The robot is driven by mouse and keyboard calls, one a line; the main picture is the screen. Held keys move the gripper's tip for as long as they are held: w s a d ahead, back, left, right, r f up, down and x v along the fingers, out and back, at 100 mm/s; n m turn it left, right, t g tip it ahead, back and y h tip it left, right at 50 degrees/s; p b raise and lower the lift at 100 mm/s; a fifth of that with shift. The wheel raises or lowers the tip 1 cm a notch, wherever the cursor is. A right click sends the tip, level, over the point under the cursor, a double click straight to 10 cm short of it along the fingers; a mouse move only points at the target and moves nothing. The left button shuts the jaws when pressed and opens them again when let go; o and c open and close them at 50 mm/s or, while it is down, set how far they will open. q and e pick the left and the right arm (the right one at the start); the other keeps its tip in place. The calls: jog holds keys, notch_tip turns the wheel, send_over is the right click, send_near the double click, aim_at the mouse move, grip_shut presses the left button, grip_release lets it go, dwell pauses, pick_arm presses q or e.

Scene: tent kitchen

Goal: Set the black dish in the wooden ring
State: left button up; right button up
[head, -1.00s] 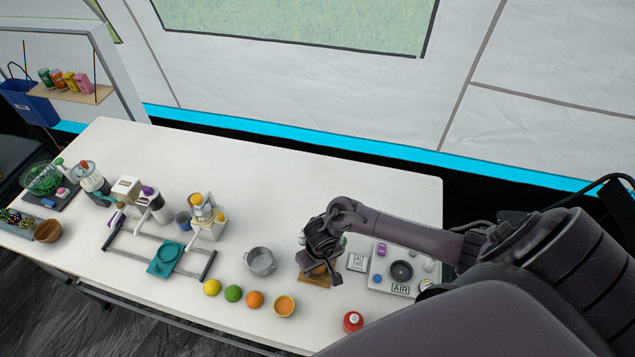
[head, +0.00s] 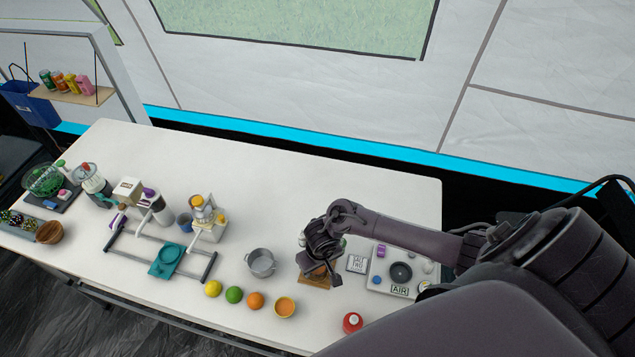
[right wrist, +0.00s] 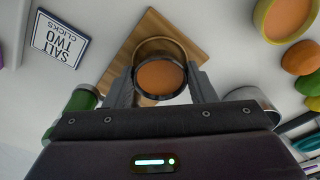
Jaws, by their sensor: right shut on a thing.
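My right gripper (right wrist: 162,88) is shut on the black dish (right wrist: 160,96), a small round dish with a dark rim and an orange-brown inside. A finger presses on each side of it. The wooden ring (right wrist: 158,42) lies on a square wooden board (right wrist: 192,36), partly hidden behind the dish in the right wrist view. The dish overlaps the ring in this view; I cannot tell whether it rests in it or hangs above. In the head view my right gripper (head: 321,276) is over the wooden board (head: 313,285) and hides most of the ring. My left gripper is not in view.
A sign (head: 357,263) and a grey panel (head: 385,285) stand right of the board. A metal pot (head: 261,263) is to the left. An orange-filled bowl (head: 285,307), several fruits and a red container (head: 352,322) line the front. The back of the table is clear.

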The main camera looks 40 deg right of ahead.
aim_at(320, 271)
jog(key=shift+r+p, duration=0.3)
jog(key=shift+p, duration=0.3)
dwell(0.6)
jog(key=shift+f+b, duration=0.55)
jog(key=shift+f, duration=0.35)
dwell(0.3)
jog(key=o, duration=0.5)
jog(key=shift+r, duration=0.1)
jog(key=shift+s+r+p, duration=0.15)
jog(key=shift+r+p, duration=1)
jog(key=shift+r, duration=0.6)
jog(key=shift+s+r, duration=0.2)
jog(key=shift+r, duration=1.65)
jog(key=shift+s+r, duration=0.2)
jog(key=shift+r, duration=1.65)
jog(key=shift+a, duration=0.1)
